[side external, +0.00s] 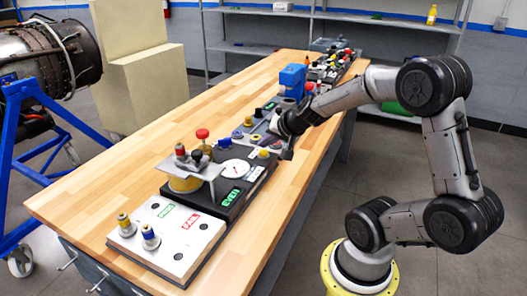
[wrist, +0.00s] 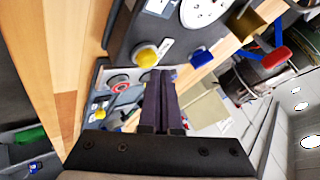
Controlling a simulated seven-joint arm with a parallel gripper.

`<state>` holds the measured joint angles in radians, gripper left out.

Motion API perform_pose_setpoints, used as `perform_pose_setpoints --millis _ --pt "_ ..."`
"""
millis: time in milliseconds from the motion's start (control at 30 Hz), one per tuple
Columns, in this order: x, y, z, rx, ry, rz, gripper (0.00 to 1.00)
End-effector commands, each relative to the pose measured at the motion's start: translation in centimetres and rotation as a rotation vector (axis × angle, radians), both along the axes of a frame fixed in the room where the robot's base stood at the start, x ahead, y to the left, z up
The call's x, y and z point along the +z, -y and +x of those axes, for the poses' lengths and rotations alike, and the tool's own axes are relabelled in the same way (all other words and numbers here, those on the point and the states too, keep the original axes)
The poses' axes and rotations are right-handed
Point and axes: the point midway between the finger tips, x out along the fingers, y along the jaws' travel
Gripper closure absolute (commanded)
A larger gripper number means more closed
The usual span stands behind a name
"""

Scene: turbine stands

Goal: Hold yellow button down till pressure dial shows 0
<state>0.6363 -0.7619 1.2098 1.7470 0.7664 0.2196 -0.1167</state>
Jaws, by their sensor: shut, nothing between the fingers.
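The yellow button (side external: 263,154) sits on the black panel box on the bench, beside the white round pressure dial (side external: 236,168). In the wrist view the yellow button (wrist: 147,58) shows just beyond my fingertips, and the dial (wrist: 204,10) is cut off at the top edge. The dial's reading is too small to make out. My gripper (side external: 287,153) points down just right of the button in the side view. It is shut and empty, its dark fingers (wrist: 160,74) together. A gap to the button shows in the side view, and the button appears unpressed.
A blue knob (wrist: 201,57) is near the dial. A raised plate with red and black knobs (side external: 190,162) stands left of the dial. A blue box (side external: 292,79) is farther back. The left bench top (side external: 130,135) is clear.

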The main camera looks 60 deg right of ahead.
Motion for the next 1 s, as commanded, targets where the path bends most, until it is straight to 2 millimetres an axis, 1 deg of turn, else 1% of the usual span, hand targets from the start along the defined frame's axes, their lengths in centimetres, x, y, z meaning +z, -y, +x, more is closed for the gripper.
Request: perform_pose_setpoints --millis 467,1000 --pt "0.6 0.0 0.0 0.001 0.001 -0.001 1.0" --pt "5.0 0.0 0.0 0.001 0.001 -0.002 1.0"
